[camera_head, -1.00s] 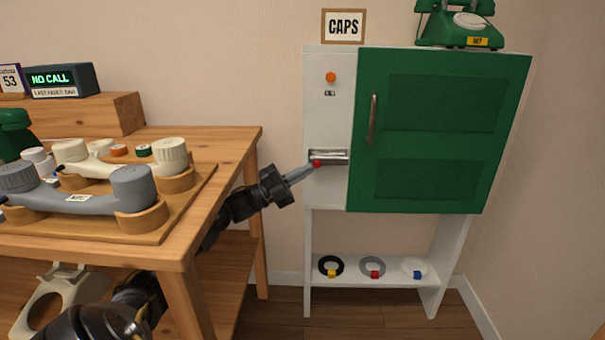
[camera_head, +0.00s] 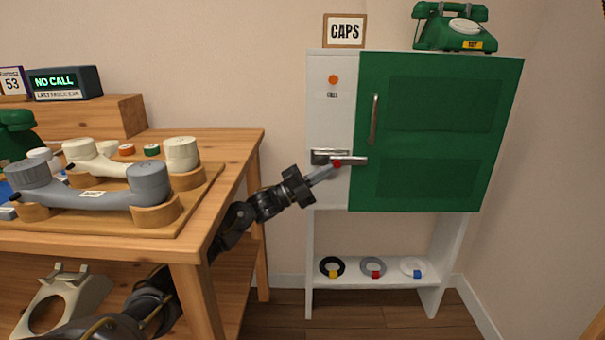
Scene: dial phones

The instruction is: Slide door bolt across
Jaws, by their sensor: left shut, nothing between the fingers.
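The door bolt (camera_head: 352,161) is a silver bar with a red knob (camera_head: 337,164), set in a metal bracket (camera_head: 322,156) on the white panel beside the green cabinet door (camera_head: 430,160). The bar's right end lies over the left edge of the green door. My left gripper (camera_head: 333,168) is shut and empty, with its tips at the red knob from the lower left; they look to be touching it. The door is closed and has a vertical handle (camera_head: 374,119). My right gripper is out of view.
A wooden table (camera_head: 220,180) with handsets on cradles stands at the left, close to my left arm. A green phone (camera_head: 452,27) and a CAPS sign (camera_head: 344,31) sit on top of the cabinet. Several rings lie on its lower shelf (camera_head: 350,282).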

